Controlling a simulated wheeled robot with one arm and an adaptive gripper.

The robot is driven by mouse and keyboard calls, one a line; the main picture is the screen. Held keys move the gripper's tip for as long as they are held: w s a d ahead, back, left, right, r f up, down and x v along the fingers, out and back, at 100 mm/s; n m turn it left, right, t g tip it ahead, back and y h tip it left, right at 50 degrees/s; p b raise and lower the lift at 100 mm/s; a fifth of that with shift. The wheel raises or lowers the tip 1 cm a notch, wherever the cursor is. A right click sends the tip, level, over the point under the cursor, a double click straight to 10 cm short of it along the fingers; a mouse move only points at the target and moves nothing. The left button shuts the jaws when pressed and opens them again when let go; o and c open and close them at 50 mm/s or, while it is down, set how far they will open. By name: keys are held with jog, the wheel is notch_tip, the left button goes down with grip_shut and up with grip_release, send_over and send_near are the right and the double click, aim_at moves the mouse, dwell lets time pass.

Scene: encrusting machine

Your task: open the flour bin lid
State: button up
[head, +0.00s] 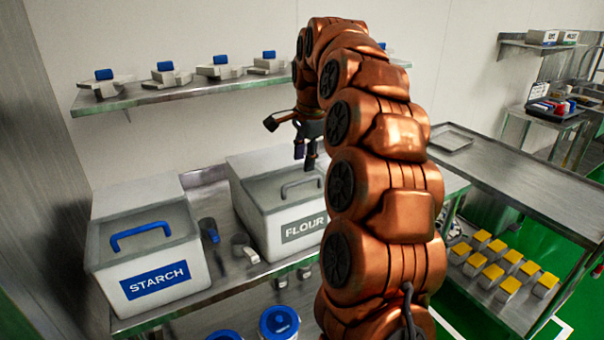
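The flour bin (262,222) is a white box with a grey FLOUR label on the metal counter, partly hidden on its right by my arm. Its lid (268,190) lies closed on top and has a grey arched handle (300,185). My gripper (305,168) hangs above the lid, fingers pointing down, near the handle and behind it in the picture. I cannot tell whether the fingertips touch anything. The fingers look slightly apart, with nothing visible between them.
A white starch bin (150,275) with a blue handle stands left of the flour bin. Scoops (242,248) lie between them. A wall shelf (130,97) with several blue-topped items runs above. A metal table (520,180) stands at right, with yellow-topped containers (500,262) below.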

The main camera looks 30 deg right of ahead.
aim_at(302, 181)
jog(key=shift+w+f+p, duration=0.2)
jog(key=shift+f+p, duration=0.05)
jog(key=shift+f, duration=0.7)
jog(key=shift+w+f+p, duration=0.15)
jog(key=shift+f+p, duration=0.15)
jog(key=shift+f, duration=0.7)
jog(key=shift+w+f+p, duration=0.2)
jog(key=shift+f+p, duration=0.05)
jog(key=shift+f, duration=0.7)
grip_shut()
